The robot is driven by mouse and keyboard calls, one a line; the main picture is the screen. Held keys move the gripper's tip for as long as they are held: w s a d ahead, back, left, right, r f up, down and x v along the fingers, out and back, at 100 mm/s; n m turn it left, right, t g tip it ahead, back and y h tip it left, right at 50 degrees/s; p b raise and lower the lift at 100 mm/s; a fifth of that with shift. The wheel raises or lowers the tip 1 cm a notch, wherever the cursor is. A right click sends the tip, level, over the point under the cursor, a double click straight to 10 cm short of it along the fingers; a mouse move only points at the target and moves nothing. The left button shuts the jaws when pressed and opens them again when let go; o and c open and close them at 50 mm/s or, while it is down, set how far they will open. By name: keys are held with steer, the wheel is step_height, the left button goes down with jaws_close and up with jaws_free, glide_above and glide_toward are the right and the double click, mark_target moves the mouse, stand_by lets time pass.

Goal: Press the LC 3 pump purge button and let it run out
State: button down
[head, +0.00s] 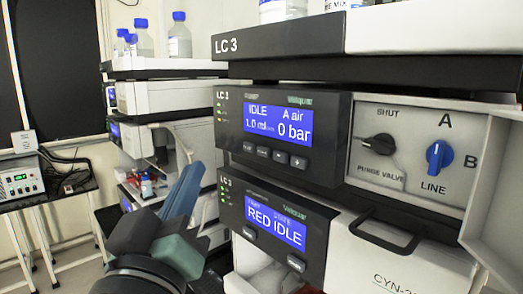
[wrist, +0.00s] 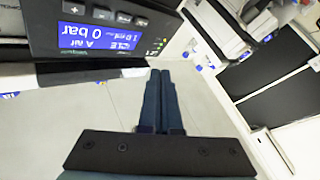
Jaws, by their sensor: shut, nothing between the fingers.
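The LC 3 pump module shows in the head view with a dark front panel (head: 283,135). Its blue display (head: 277,122) reads IDLE, A air, 1.0 ml and 0 bar. A row of several small buttons (head: 280,156) sits below the display; the purge label is too small to read. In the wrist view the display (wrist: 98,37) and buttons (wrist: 103,13) appear upside down at upper left. My gripper (head: 192,170) is left of the panel, shut and empty, apart from the buttons. Its closed fingers (wrist: 160,75) also show in the wrist view.
Below are a second display (head: 275,222) reading RED IDLE and a black handle (head: 385,235). Another column stack (head: 160,95) stands behind at left.

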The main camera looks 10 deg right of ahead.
steer(key=p, duration=0.3)
glide_toward(256, 144)
steer(key=shift+w+a+r, duration=0.1)
steer(key=shift+w+r, duration=0.15)
steer(key=shift+w, duration=0.4)
steer(key=shift+w+r, duration=0.2)
steer(key=shift+w, duration=0.45)
steer(key=shift+w+a+r, duration=0.1)
steer(key=shift+w+r, duration=0.15)
steer(key=shift+w, duration=0.4)
steer(key=shift+d, duration=0.1)
steer(key=shift+w+d, duration=0.25)
steer(key=shift+w+d, duration=0.25)
steer(key=shift+d, duration=0.1)
stand_by(0.9)
steer(key=shift+s+a, duration=0.1)
steer(key=shift+a, duration=0.05)
steer(key=shift+s+a, duration=0.4)
steer(key=shift+a, duration=0.1)
stand_by(0.3)
steer(key=shift+s+a+b, duration=0.45)
steer(key=shift+s+a, duration=0.3)
steer(key=shift+a, duration=0.3)
steer(key=shift+s+a+b, duration=0.4)
steer(key=shift+s+a, duration=0.3)
steer(key=shift+a, duration=0.3)
